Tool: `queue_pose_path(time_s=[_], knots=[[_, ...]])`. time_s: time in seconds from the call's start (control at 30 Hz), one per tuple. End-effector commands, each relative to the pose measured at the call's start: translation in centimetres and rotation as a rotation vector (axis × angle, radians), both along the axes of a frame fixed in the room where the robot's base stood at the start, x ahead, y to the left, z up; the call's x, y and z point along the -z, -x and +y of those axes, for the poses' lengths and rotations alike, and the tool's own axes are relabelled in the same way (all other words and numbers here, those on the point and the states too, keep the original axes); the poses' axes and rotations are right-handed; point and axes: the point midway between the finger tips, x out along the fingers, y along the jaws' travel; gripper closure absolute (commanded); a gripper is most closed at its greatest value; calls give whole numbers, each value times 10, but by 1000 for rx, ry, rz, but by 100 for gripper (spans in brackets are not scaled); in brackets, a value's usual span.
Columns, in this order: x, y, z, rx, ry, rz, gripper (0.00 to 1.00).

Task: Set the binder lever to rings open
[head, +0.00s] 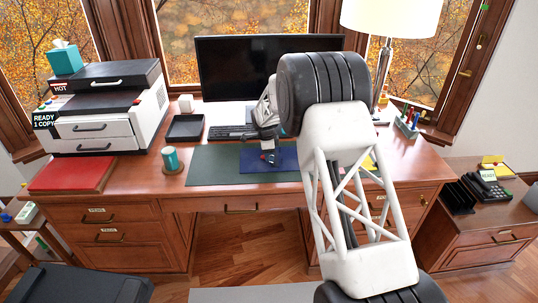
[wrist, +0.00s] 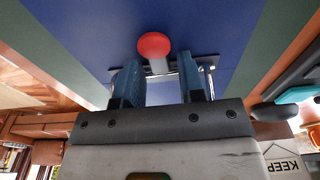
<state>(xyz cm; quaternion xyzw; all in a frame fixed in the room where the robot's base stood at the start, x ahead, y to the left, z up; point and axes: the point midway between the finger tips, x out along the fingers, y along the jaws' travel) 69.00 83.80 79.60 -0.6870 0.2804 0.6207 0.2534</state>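The blue binder (head: 287,155) lies open or flat on the green desk mat (head: 210,166); I cannot tell which. In the wrist view, its blue surface (wrist: 100,35) fills the middle. A lever with a round red knob (wrist: 153,45) and a grey shaft (wrist: 159,67) stands at a dark metal plate on it. My gripper (wrist: 160,63) has its two blue fingers apart, one on each side of the shaft, with gaps showing. In the head view, my gripper (head: 268,147) is over the binder's left part.
A keyboard (head: 230,132), black tray (head: 185,128) and monitor (head: 230,70) stand behind the mat. A teal mug (head: 170,160) sits to the left, a lamp (head: 385,60) and pen holder (head: 408,125) to the right. The mat's left part is clear.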

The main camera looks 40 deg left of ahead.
Motion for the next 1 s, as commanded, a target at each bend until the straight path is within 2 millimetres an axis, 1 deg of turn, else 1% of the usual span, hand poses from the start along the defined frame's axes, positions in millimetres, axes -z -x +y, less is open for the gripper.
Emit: queue_pose_path(time_s=[0.23, 0.37, 0.57, 0.8, 1.0], knots=[[-1, 0, 0, 0, 0, 0, 64], [-7, 0, 1, 0, -1, -1, 64], [-27, 2, 2, 0, -1, -1, 64], [-57, 4, 4, 0, -1, -1, 64], [-73, 5, 5, 0, -1, -1, 64]])
